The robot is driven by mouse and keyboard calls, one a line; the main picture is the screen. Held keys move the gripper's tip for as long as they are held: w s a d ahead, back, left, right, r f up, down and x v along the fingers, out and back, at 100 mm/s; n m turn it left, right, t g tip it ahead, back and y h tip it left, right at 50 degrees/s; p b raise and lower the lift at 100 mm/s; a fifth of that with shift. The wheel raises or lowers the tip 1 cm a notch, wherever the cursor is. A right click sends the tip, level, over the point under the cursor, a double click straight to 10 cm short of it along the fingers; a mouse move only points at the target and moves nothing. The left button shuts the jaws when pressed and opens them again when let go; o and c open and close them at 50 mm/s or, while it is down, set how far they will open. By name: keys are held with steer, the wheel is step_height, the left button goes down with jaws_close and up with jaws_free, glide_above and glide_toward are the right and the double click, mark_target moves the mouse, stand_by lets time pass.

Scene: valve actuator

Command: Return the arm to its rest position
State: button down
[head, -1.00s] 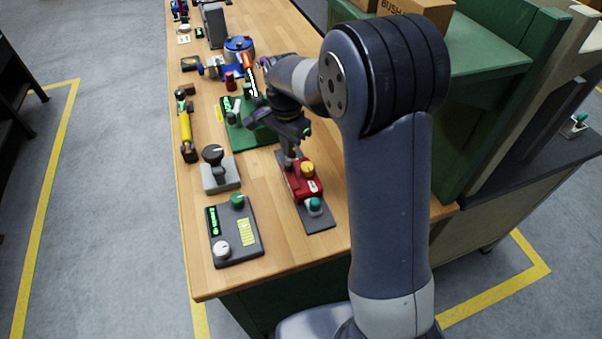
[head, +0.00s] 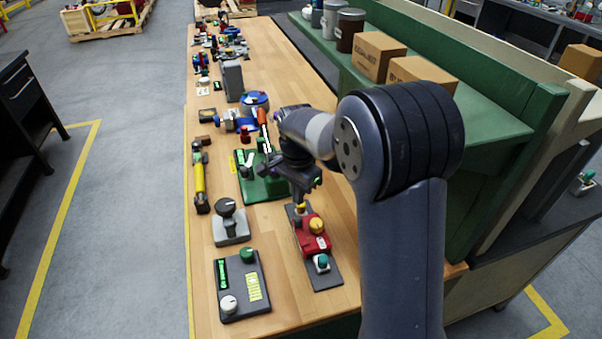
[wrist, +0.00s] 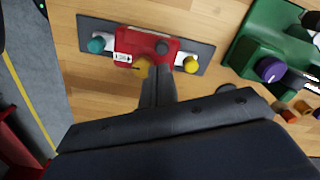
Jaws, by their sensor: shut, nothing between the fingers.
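My arm reaches out over the bench, with my gripper (head: 299,206) pointing down at the far end of the red valve actuator (head: 312,238). In the wrist view my gripper (wrist: 158,72) shows as dark fingers, closed together and empty, in front of the red actuator (wrist: 150,44). The actuator is on a dark plate (wrist: 206,50) with a teal knob (wrist: 96,45) at one end and a yellow knob (wrist: 191,64) at the other. Another yellow knob (wrist: 142,68) is partly covered by the fingers. I cannot tell whether the fingertips touch the actuator.
Beside the arm are a green fixture (head: 262,188), a grey base with a dark knob (head: 230,223), a dark control panel (head: 242,284) and a yellow cylinder (head: 200,182). A green shelf (head: 470,95) with cardboard boxes (head: 380,56) runs along the right.

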mark_target(298, 219)
steer(key=shift+f+b, duration=2.6)
steer(key=shift+f, duration=0.8)
steer(key=shift+r, duration=0.1)
